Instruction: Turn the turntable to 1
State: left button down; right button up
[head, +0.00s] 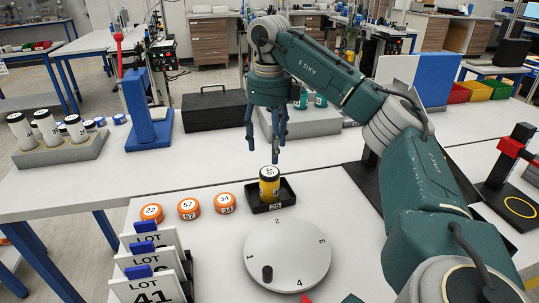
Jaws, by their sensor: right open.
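The turntable (300,254) is a round light-grey disc on the near white table, marked 1 to 4 around its rim. The 4 is at the front, nearest a small red piece (306,299) at the bottom edge of the picture. The 1 is at the left, the 2 at the back and the 3 at the right. A dark upright peg (267,274) stands on the disc's front left. My right gripper (265,152) is open and empty, fingers down, above and behind the turntable, apart from it. My left gripper is out of view.
A yellow black-capped bottle (269,188) stands in a black tray (286,194) below my right gripper. Several orange-rimmed discs (189,208) lie left of it. LOT cards (152,260) stand at the front left. A black toolbox (213,108) and blue stand (142,115) are behind.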

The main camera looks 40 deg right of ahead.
aim_at(287, 255)
jog(key=k, duration=2)
